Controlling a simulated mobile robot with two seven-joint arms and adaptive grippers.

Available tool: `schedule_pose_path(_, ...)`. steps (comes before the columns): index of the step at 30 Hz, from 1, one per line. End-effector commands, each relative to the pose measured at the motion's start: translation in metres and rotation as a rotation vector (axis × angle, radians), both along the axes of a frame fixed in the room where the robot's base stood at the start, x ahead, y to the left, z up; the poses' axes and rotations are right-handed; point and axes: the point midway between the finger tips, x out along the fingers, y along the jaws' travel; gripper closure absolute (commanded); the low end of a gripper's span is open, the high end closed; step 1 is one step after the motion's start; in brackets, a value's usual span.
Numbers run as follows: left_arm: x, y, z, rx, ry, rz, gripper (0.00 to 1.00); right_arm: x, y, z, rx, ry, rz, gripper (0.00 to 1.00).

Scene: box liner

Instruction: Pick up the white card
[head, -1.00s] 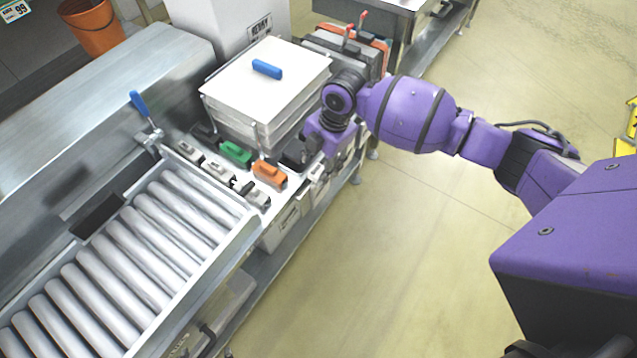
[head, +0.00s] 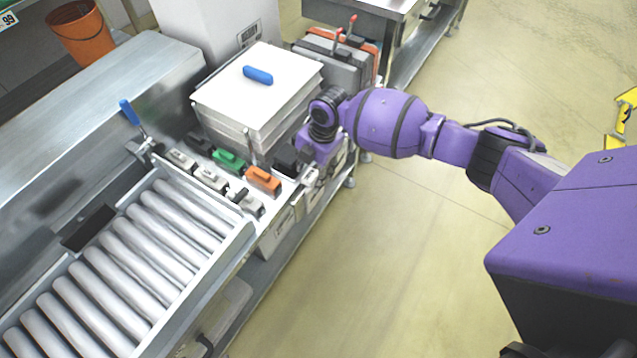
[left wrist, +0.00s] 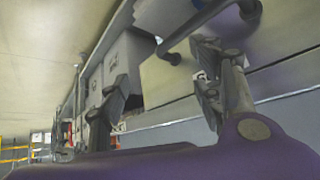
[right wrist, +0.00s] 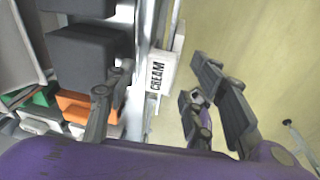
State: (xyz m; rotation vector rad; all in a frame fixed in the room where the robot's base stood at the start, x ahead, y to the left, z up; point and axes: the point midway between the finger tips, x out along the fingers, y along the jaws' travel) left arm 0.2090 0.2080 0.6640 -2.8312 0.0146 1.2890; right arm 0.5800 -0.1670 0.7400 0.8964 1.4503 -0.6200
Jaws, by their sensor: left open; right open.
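A white card or thin box face marked "CREAM" (right wrist: 160,76) shows upright in the right wrist view, beside a metal edge. It appears between my right fingers in the picture, with no visible contact. My right gripper (right wrist: 163,84) is open and empty, pointing down at the table edge. In the head view my right gripper (head: 291,160) is dark, small and partly hidden by its purple wrist. My left gripper (left wrist: 165,78) is open and empty in the left wrist view, away from the card.
Orange (head: 263,180) and green (head: 229,160) blocks stand among grey ones near the right gripper. A stack of white-lidded trays (head: 255,92) stands behind them. A roller conveyor (head: 130,260) lies at left.

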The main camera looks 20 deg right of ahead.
Motion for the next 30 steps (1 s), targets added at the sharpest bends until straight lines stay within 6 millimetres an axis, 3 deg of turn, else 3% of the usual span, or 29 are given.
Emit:
schedule_pose_path(2, -0.001, 0.0, -0.001, 0.0, 0.002, 0.0, 0.4, 0.001, 0.0, 0.001, 0.001, -0.001, 0.0, 0.52)
schedule_pose_path(13, -0.001, 0.0, -0.001, -0.001, 0.002, 0.001, 0.4, 0.001, 0.0, 0.001, 0.001, -0.001, 0.0, 0.99)
schedule_pose_path(26, -0.001, 0.0, -0.001, -0.001, 0.001, 0.001, 0.4, -0.002, -0.002, 0.008, 0.001, -0.002, 0.002, 0.99)
schedule_pose_path(30, 0.0, 0.0, 0.0, 0.0, 0.0, 0.0, 0.4, -0.002, -0.002, 0.027, 0.002, -0.004, 0.002, 0.99)
